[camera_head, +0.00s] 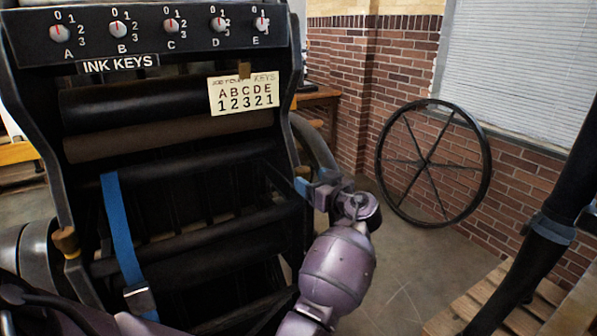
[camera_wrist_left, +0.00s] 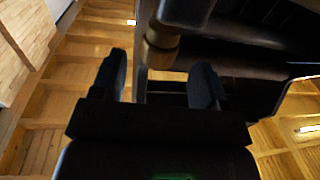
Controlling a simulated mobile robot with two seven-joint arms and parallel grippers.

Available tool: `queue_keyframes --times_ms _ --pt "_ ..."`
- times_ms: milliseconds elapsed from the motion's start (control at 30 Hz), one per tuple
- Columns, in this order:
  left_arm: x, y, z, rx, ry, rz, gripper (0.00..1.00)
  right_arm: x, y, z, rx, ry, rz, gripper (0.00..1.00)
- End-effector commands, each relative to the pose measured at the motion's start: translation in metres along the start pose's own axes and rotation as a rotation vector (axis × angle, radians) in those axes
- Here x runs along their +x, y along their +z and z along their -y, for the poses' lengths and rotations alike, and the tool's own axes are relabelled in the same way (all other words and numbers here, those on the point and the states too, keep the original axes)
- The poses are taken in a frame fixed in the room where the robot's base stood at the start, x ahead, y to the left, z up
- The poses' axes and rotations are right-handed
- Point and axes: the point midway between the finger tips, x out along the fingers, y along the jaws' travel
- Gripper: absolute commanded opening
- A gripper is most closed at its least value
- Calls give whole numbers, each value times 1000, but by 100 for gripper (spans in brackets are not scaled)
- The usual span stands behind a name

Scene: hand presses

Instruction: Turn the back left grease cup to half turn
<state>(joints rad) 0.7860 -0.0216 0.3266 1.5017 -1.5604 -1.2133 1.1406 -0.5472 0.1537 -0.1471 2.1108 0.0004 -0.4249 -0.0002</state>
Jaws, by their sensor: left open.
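A brass grease cup (camera_wrist_left: 160,48) shows just beyond the gap, beside the dark press body. Another brass grease cup (camera_head: 66,241) is on the left side frame in the head view. I cannot tell from the labels which cup is the back left one. No turn mark on the cups is readable.
The press carries an ink key panel (camera_head: 165,32), a job card (camera_head: 240,94) and a blue strap (camera_head: 120,228). A spoked wheel (camera_head: 432,163) leans by the brick wall. Wooden pallet boards (camera_head: 490,300) lie at lower right. Floor between is clear.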

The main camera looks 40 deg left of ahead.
Motion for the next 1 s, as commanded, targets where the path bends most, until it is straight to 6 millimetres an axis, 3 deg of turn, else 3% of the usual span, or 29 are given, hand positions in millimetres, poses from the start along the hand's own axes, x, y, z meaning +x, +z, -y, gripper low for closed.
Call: queue_keyframes --times_ms 200,400,800,1000 --pt "36 -1 0 1 0 0 68 2 -5 2 6 0 -9 68" --pt "56 0 -1 0 2 0 68 2 -8 2 7 -2 -15 68" --pt "62 0 0 0 2 1 68 2 -8 2 2 -2 -16 68" --pt "62 0 0 0 2 1 37 0 -5 0 -5 -2 -9 68"
